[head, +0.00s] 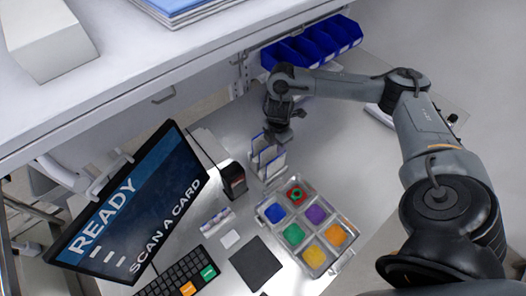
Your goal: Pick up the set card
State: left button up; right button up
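Upright white cards with blue edges (268,163) stand in a small holder near the middle of the work surface. Which of them is the set card I cannot tell. My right gripper (275,139) reaches down from the upper right, right above the cards, close to their top edges. Its fingers are dark and small here, and whether they touch or grip a card cannot be made out. My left gripper is not in view.
A monitor (125,215) reading "READY SCAN A CARD" stands at left. A dark box-shaped device (233,180) stands beside the cards. A compartment tray (335,262) with coloured pieces lies to the lower right. Blue bins (318,42) line the back, below a shelf (120,75).

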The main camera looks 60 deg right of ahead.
jog(key=b, duration=0.2)
send_over(276, 159)
notch_tip(276, 159, down, 5)
jog(key=shift+d+f, duration=0.15)
jog(key=shift+f, duration=1.25)
jog(key=shift+d+f, duration=0.15)
jog(key=shift+f, duration=1.25)
jog(key=shift+w, duration=0.1)
grip_shut()
